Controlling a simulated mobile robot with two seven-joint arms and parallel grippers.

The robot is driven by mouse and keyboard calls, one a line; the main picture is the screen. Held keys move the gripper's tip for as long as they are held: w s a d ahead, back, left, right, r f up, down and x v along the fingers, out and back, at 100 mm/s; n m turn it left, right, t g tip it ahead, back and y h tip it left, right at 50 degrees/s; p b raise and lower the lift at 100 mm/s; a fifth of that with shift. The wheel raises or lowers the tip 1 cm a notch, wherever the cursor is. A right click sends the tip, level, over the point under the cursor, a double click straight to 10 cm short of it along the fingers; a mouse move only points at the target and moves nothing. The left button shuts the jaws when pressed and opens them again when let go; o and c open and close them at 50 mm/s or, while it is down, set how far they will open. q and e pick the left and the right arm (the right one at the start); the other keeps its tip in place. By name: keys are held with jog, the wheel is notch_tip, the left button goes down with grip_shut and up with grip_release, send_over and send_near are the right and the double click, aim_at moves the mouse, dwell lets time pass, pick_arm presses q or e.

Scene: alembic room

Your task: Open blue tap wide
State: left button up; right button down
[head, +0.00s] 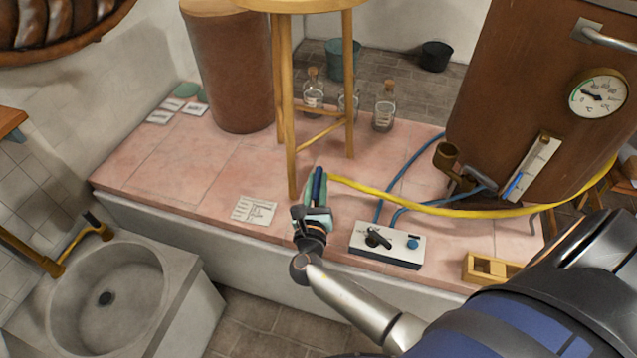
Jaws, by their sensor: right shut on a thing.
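My right gripper (318,178) is above the pink tiled ledge, left of the control box. The piece stands roughly upright in the picture. The yellow hose (430,206) runs from the tank side to just beside the fingertips; whether it joins the held piece is hidden. My left gripper is not in view.
A white control box (388,245) with a black knob and blue button is close on the right. A wooden stool (283,110) stands just behind the gripper. Corked bottles (384,106), a brown tank (500,90) and blue hoses (405,170) are further back. A stone sink (185,280) is at left.

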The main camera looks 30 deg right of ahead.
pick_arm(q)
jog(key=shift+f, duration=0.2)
pick_arm(e)
jog(key=shift+m+g+h, duration=0.4)
jog(key=shift+h, duration=0.1)
jog(key=c, duration=0.8)
grip_release()
jog(key=shift+o, duration=0.2)
